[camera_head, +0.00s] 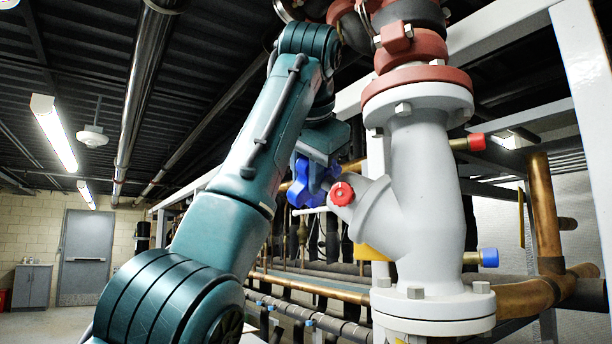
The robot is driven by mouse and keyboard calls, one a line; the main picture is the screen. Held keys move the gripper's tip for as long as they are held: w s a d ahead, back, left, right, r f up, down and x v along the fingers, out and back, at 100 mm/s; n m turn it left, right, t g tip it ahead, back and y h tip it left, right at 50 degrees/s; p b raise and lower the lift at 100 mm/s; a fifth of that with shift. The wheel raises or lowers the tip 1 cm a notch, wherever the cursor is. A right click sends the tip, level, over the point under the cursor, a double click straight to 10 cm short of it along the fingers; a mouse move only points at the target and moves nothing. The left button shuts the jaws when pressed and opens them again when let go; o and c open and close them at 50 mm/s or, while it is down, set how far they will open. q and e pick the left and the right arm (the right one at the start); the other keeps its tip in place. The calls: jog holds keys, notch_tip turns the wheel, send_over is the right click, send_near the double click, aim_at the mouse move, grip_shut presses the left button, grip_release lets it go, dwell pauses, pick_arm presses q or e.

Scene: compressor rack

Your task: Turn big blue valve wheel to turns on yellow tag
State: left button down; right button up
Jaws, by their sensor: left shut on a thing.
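The blue valve wheel (309,184) shows only in part, left of the white valve body (420,190) and just behind its red cap. My left gripper (320,158) reaches down onto the wheel from above and is shut on it. Its fingertips are small and partly lost against the wheel. My left arm hides the area left of the wheel. A yellow piece (372,253), possibly the tag, peeks out behind the lower white valve body; no writing on it can be read. My right gripper is out of view.
A red cap (342,194) sticks out close to the wheel. Another red cap (475,142) and a blue cap (489,257) are on the right side. Copper pipes (545,215) and a white frame post (585,120) stand at right. Open floor lies toward the grey door (84,258).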

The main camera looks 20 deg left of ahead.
pick_arm(q)
jog(key=shift+r, duration=0.1)
dwell(0.4)
jog(key=c, duration=1.3)
grip_release()
